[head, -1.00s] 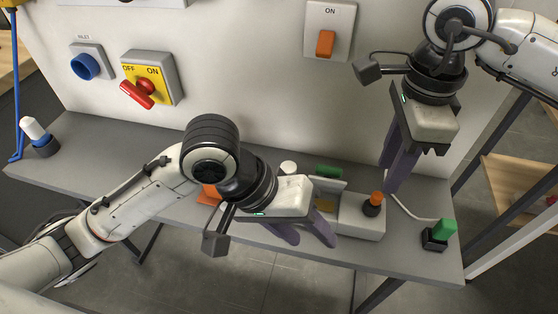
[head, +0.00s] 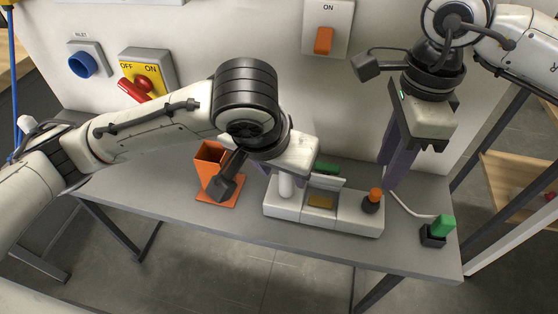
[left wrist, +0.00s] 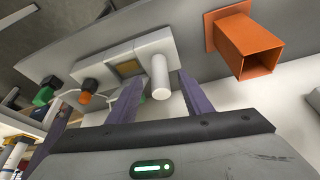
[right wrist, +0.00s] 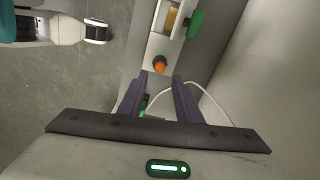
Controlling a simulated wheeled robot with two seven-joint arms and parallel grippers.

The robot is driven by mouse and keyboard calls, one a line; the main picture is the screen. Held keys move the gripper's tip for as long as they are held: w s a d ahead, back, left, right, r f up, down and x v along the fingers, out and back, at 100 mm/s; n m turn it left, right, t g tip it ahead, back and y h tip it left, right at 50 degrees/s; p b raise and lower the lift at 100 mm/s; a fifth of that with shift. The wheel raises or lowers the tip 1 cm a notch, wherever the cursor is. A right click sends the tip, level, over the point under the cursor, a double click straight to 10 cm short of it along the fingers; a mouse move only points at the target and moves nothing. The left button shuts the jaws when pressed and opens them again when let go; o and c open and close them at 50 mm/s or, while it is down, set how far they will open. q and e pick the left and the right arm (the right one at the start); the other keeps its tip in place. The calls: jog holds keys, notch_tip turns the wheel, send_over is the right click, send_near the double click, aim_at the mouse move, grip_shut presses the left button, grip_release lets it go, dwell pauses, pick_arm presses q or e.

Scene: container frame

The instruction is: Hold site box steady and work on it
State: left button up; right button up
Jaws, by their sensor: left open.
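The white site box (head: 325,208) stands on the grey bench, with an orange knob (head: 373,196) on a black base at its right end and a gold patch (head: 321,201) in its middle. A white post (head: 286,186) rises at its left end. My open left gripper (left wrist: 158,75) points at that end, with the post between its fingertips in the left wrist view; contact cannot be told. In the head view its fingers are mostly hidden. My right gripper (right wrist: 160,78) is open and empty, pointing down beyond the box's orange-knob end. A green part (head: 327,168) shows behind the box.
An orange open holder (head: 208,168) stands left of the box. A green-topped black piece (head: 434,236) with a white cable lies at the bench's right end. The wall carries a blue inlet (head: 83,65), a red-handled switch (head: 145,85) and an orange switch (head: 324,40).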

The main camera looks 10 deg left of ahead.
aim_at(377, 191)
pick_arm(q)
jog(key=shift+x, duration=2.6)
grip_shut()
pick_arm(e)
jog(key=o, duration=0.4)
jog(key=shift+c, duration=0.2)
jog(key=n, duration=0.1)
jog(key=r+n, duration=0.1)
jog(key=n, duration=0.2)
jog(key=shift+r, duration=0.3)
notch_tip(377, 191, down, 11)
jog(key=n, duration=0.3)
jog(key=c, duration=1.1)
